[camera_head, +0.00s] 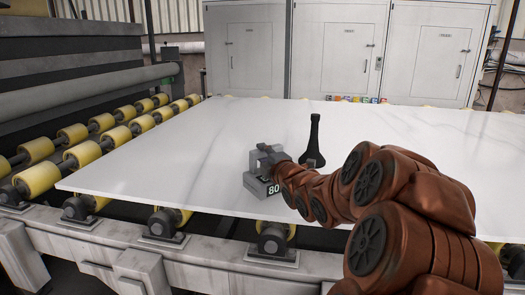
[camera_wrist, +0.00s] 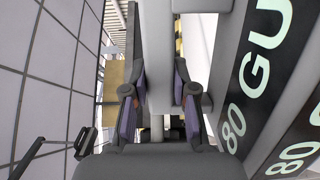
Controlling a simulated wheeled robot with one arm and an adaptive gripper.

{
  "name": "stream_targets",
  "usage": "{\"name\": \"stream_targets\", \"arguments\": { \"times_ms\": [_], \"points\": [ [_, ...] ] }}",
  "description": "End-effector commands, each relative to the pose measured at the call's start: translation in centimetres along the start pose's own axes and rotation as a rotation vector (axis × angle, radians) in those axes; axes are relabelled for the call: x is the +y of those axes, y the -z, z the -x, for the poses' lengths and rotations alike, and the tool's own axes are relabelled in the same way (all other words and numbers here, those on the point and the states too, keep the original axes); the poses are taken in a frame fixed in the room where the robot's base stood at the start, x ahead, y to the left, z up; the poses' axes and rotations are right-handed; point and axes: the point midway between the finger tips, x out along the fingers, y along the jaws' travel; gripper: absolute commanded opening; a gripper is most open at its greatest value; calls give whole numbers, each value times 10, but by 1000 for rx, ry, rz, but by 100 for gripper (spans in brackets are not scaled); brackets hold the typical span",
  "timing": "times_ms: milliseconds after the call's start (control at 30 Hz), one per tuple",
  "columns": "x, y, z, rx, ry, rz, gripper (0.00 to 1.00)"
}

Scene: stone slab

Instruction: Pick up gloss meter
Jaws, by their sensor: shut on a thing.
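My gripper (camera_wrist: 159,105) is shut on a pale grey upright part of the meter, with one finger on each side. In the head view, my brown arm reaches the meter from the right and hides part of it. I cannot tell whether its base touches the slab.
The white slab (camera_head: 175,150) lies on yellow rollers (camera_head: 38,179) and is largely bare to the left. A black long-necked object (camera_head: 314,138) stands on it behind my arm. A row of small coloured items (camera_head: 357,99) sits at the far edge, before white cabinets (camera_head: 338,50).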

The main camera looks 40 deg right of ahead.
Motion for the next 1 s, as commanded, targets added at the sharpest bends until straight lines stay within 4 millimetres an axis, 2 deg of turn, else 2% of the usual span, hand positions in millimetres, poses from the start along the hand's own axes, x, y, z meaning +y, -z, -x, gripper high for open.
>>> {"name": "stream_targets", "arguments": {
  "times_ms": [200, 400, 633, 1000],
  "points": [
    [5, 12, 35, -4, -1, 3, 0],
    [6, 18, 54, -4, -3, 2, 0],
    [8, 23, 64, -2, -3, 2, 0],
    [14, 24, 66, -1, -2, 0, 0]
  ]
}}
